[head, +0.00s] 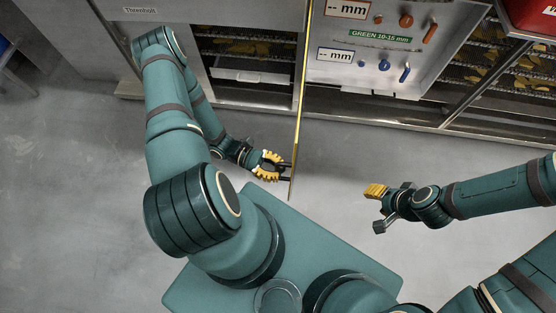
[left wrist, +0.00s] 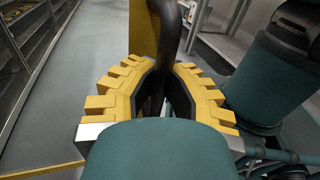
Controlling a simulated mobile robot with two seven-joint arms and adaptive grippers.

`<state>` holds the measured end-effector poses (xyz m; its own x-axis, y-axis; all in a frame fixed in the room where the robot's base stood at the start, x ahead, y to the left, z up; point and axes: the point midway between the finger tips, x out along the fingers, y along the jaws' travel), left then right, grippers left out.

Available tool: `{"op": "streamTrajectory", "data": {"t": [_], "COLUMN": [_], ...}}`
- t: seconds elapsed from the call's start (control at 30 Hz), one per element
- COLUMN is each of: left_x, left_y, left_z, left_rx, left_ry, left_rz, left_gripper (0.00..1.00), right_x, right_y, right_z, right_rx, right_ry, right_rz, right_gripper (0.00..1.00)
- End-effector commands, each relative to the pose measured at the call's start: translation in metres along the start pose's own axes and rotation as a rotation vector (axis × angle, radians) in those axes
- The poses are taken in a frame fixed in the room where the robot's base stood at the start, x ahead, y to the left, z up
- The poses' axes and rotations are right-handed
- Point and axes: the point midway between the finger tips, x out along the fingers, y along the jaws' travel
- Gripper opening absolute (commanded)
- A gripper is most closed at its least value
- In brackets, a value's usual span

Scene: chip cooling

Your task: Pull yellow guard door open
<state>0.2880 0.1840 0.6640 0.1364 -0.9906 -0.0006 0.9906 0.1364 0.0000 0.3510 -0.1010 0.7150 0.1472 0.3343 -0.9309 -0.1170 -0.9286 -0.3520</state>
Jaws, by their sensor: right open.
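The yellow guard door (head: 301,95) shows nearly edge-on in the head view, as a thin yellow strip standing out from the machine front. Part of its yellow surface (left wrist: 144,28) also shows in the left wrist view. A black handle (left wrist: 170,35) runs between the yellow toothed fingers of my left gripper (left wrist: 158,72), which look closed around it. In the head view my left gripper (head: 284,170) is at the door's near lower end. My right gripper (head: 377,208) is open and empty, to the right of the door and apart from it.
The machine opening (head: 245,62) left of the door shows racks with yellow chips. A control panel (head: 388,40) with knobs and levers is right of the door. A red bin (head: 530,18) is at the top right. Grey floor (head: 335,150) is clear between the grippers.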

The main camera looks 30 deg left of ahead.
Motion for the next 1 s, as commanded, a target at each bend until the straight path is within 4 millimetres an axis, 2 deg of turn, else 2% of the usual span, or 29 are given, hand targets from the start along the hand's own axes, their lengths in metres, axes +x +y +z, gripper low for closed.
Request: {"op": "streamTrajectory", "data": {"t": [0.03,0.1,0.13,0.17,0.43,0.57,0.67,1.0], "left_x": [-0.001,-0.001,-0.001,-0.001,-0.001,-0.007,-0.021,-0.089], "left_y": [0.003,0.003,0.003,0.003,0.001,0.001,0.002,0.002], "left_z": [0.0,0.0,0.0,0.0,0.0,0.0,0.0,0.0], "left_rx": [0.005,0.004,0.004,0.004,0.002,0.002,0.004,0.004], "left_ry": [0.003,0.002,0.002,0.002,0.001,0.001,0.003,0.004], "left_rz": [0.006,0.006,0.005,0.005,0.002,0.003,0.004,0.005], "left_gripper": [0.0,0.3,0.4,0.43,0.43,0.43,0.43,0.43], "right_x": [0.0,0.0,0.0,0.0,0.0,0.0,0.0,0.0], "right_y": [0.0,0.0,0.0,0.0,0.0,0.0,0.0,0.0], "right_z": [0.0,0.0,0.0,0.0,0.0,0.0,0.0,0.0], "right_rx": [0.0,0.0,0.0,0.0,0.0,0.0,0.0,0.0], "right_ry": [0.0,0.0,0.0,0.0,0.0,0.0,0.0,0.0], "right_rz": [0.0,0.0,0.0,0.0,0.0,0.0,0.0,0.0], "right_gripper": [0.47,0.47,0.47,0.47,0.47,0.47,0.47,0.47]}}
